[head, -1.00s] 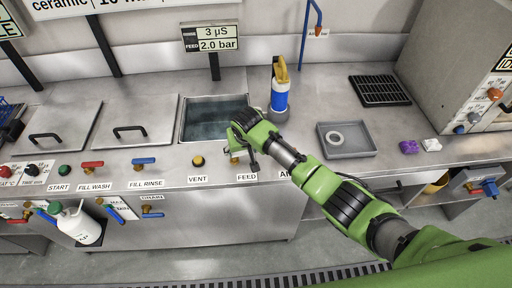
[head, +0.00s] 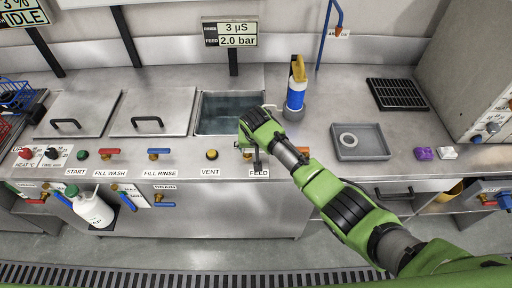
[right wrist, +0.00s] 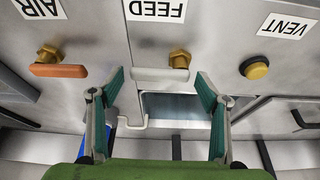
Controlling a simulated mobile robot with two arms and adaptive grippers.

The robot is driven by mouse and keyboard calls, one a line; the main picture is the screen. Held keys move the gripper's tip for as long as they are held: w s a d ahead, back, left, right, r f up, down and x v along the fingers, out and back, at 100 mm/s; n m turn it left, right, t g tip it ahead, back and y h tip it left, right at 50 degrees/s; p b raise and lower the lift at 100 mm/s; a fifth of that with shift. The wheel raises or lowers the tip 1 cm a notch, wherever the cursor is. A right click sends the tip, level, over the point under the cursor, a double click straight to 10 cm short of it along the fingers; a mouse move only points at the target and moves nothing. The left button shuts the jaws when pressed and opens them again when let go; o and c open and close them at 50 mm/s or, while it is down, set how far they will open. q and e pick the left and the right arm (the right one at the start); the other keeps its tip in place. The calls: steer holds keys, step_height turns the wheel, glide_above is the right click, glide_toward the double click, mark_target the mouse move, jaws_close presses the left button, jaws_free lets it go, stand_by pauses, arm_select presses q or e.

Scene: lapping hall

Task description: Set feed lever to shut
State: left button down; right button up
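The feed lever (right wrist: 155,74) shows in the right wrist view as a pale grey bar on a brass valve stem, beside the FEED label (right wrist: 156,10). The bar lies crosswise in that picture. My right gripper (right wrist: 162,80) is open, and the bar appears between its two green-padded fingers. I see no finger clearly closed on it. In the head view my right gripper (head: 255,150) is over the front of the counter above the FEED label (head: 259,174) and hides most of the lever. My left gripper is not in view.
An orange AIR lever (right wrist: 58,70) and a yellow VENT button (right wrist: 257,68) flank the feed lever. Behind are an open water tank (head: 228,112) and a blue bottle (head: 296,95). A grey tray (head: 361,144) stands right. The display (head: 236,35) reads 2.0 bar for feed.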

stand_by(0.3)
steer(key=shift+s+r, duration=0.1)
steer(key=shift+r, duration=0.45)
steer(key=v, duration=1.1)
steer(key=shift+s+f, duration=0.1)
